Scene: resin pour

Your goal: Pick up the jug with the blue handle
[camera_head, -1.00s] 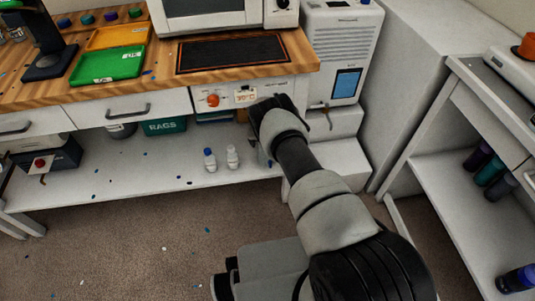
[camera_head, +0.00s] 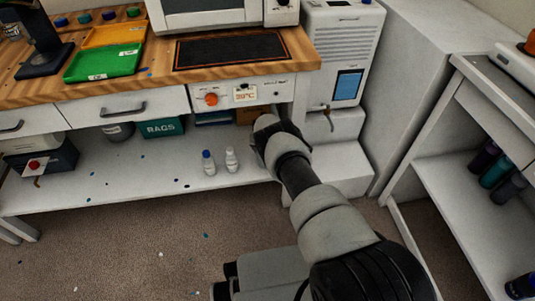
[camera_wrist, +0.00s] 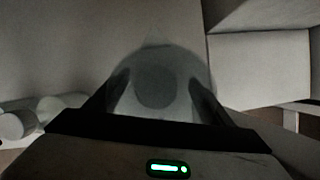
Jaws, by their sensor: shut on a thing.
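My gripper (camera_wrist: 158,98) shows in the wrist view with its two dark fingers on either side of a pale, see-through round vessel (camera_wrist: 156,60). It is shut on this vessel, which looks like the jug. A darker round patch shows in the vessel's middle. No blue handle shows in the wrist view, so I cannot confirm its colour. In the head view my own arm hides the fingers and the vessel, at the right end of the lower shelf (camera_head: 130,185) under the bench.
Two small white bottles (camera_head: 209,162) (camera_head: 231,160), one blue-capped, stand on the shelf left of my arm. They also show in the wrist view (camera_wrist: 14,124). A green rags bin (camera_head: 161,127) stands behind. White steps (camera_head: 335,160) stand close on the right.

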